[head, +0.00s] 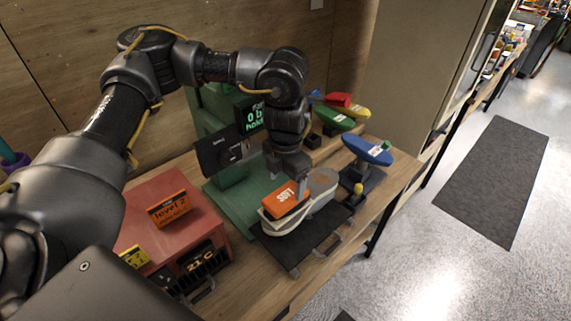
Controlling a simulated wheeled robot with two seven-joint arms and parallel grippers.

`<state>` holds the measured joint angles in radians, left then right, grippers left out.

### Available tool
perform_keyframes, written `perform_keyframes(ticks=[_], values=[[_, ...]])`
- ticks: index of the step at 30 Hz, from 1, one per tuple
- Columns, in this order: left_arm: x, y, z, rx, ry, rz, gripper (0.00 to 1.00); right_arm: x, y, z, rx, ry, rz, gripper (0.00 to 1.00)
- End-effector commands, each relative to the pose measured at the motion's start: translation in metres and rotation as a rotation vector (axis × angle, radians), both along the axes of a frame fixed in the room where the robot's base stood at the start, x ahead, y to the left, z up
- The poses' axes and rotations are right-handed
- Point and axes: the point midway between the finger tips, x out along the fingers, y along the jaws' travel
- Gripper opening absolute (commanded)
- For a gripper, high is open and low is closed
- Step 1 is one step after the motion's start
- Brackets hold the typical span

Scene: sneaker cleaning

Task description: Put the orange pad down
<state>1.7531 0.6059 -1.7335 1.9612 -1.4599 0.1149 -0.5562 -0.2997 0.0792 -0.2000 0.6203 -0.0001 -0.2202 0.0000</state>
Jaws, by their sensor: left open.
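The orange pad (286,199), marked with white letters that seem to read "SOFT", rests on or just above the toe of a light grey and white sneaker (321,184). The sneaker sits on a dark flat tray (305,243) in front of a green machine. My left gripper (297,187) points down right at the pad, with a finger showing beside it. The gripper is open. Its far finger is mostly hidden, so I cannot tell whether it touches the pad. My right gripper is not in view.
A red box (170,207) with an orange label stands at left. The green machine (226,192) has a dark screen. Colourful shoe-shaped pieces, including a blue one (368,150), stand at the back right. The bench's right edge is near; floor lies beyond.

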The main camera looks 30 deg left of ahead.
Motion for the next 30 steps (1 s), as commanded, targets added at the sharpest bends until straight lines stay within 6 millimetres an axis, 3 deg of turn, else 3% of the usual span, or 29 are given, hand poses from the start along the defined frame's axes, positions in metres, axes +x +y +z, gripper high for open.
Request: perform_keyframes(ticks=[6, 12, 18, 30], values=[[0.001, 0.0, 0.042, 0.001, -0.006, -0.001, 0.78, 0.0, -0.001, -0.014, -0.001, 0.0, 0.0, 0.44], [0.0, 0.0, 0.069, 0.001, -0.003, 0.0, 0.78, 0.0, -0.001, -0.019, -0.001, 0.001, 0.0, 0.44], [0.0, 0.0, 0.078, 0.0, 0.001, -0.001, 0.78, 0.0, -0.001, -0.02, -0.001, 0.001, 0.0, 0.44], [0.0, 0.0, 0.078, 0.0, 0.001, -0.001, 0.78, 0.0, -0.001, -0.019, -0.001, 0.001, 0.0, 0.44]])
